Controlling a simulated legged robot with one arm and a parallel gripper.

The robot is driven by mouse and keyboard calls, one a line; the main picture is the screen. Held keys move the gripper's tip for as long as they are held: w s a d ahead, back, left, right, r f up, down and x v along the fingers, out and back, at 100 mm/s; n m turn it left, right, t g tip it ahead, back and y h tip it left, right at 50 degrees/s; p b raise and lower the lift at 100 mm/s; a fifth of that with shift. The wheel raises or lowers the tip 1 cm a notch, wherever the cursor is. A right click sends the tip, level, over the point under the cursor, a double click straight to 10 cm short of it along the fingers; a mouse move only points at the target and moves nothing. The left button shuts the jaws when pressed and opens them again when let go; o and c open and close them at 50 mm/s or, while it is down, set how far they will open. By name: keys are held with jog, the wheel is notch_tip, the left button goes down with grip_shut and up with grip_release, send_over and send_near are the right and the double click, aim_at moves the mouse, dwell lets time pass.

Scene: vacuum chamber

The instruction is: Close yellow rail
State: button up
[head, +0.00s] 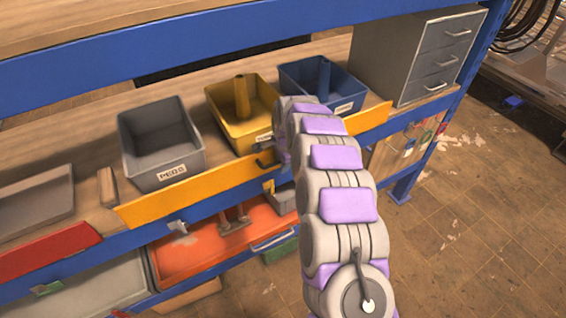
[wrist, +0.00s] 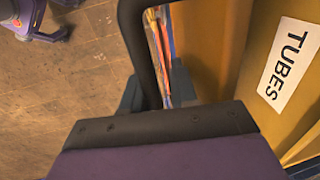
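The yellow rail (head: 195,190) is a long board along the front edge of the shelf, below the bins. A dark handle (head: 265,159) stands out from its front. My gripper is at the rail by this handle, and my own arm mostly hides it in the head view. In the wrist view, the purple and dark jaw of my gripper (wrist: 160,125) lies at the lower end of the dark handle (wrist: 141,55). An orange-yellow surface (wrist: 203,45), probably the rail, is right beside it. Whether the jaws are closed on the handle is hidden.
A grey PEGS bin (head: 160,145), a yellow bin labelled TUBES (wrist: 288,65) and a blue bin (head: 325,85) stand behind the rail. Grey drawers (head: 440,60) are at right. A red rail (head: 45,252) is at left and an orange case (head: 215,250) below. Floor at right is mostly open.

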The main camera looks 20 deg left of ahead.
jog(key=shift+w+d+r, duration=0.1)
jog(key=shift+d+r, duration=0.05)
jog(key=shift+d, duration=0.1)
dwell(0.3)
notch_tip(320, 180, up, 17)
jog(key=s+d, duration=0.1)
jog(key=d, duration=0.1)
jog(key=shift+s+b, duration=0.3)
jog(key=shift+s, duration=0.1)
jog(key=shift+d, duration=0.1)
